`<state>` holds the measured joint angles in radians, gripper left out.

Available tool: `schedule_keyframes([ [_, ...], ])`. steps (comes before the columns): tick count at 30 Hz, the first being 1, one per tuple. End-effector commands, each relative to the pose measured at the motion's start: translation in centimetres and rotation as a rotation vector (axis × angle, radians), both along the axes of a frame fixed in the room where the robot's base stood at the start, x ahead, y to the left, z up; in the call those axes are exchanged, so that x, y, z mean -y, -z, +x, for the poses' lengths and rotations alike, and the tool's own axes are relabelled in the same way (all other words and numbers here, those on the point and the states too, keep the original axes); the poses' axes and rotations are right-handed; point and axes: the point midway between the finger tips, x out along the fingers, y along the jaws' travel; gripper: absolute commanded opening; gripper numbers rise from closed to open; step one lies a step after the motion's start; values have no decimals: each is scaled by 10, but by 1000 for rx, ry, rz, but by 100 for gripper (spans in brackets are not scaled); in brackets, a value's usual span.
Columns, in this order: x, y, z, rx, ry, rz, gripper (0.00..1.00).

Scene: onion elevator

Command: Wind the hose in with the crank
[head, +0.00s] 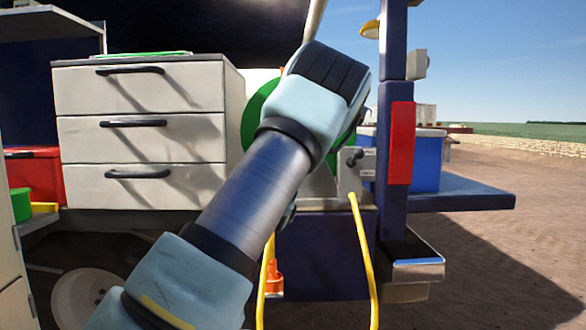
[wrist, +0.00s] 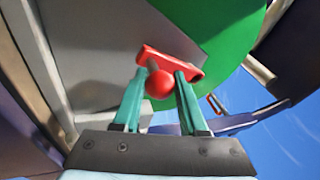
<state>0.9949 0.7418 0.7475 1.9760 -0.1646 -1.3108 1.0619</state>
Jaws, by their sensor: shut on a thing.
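A green reel disc (head: 258,108) shows behind my arm in the head view, which hides most of it. The disc also fills the top of the wrist view (wrist: 215,30). A red crank arm (wrist: 180,64) with a round red knob (wrist: 159,85) is in front of it. My gripper (wrist: 160,78) is shut on the crank knob, with one teal finger on each side. My arm hides the gripper in the head view. The yellow hose (head: 363,250) hangs down below the reel, with another yellow length to its left.
A white drawer unit (head: 140,130) stands left of the reel. A dark blue post with a red panel (head: 401,143) stands right, near a blue bin (head: 427,165) on a shelf. An orange object (head: 274,278) is low by the hose. Open ground lies at right.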

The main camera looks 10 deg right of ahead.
Motion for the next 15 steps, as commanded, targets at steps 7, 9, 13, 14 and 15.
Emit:
schedule_keyframes([
  [7, -2, -1, 1, 3, -2, 9, 0],
  [9, -2, -1, 1, 3, -3, 9, 0],
  [13, -2, -1, 1, 4, -3, 9, 0],
  [14, -2, -1, 1, 4, -3, 9, 44],
  [15, -2, -1, 1, 3, -3, 8, 49],
])
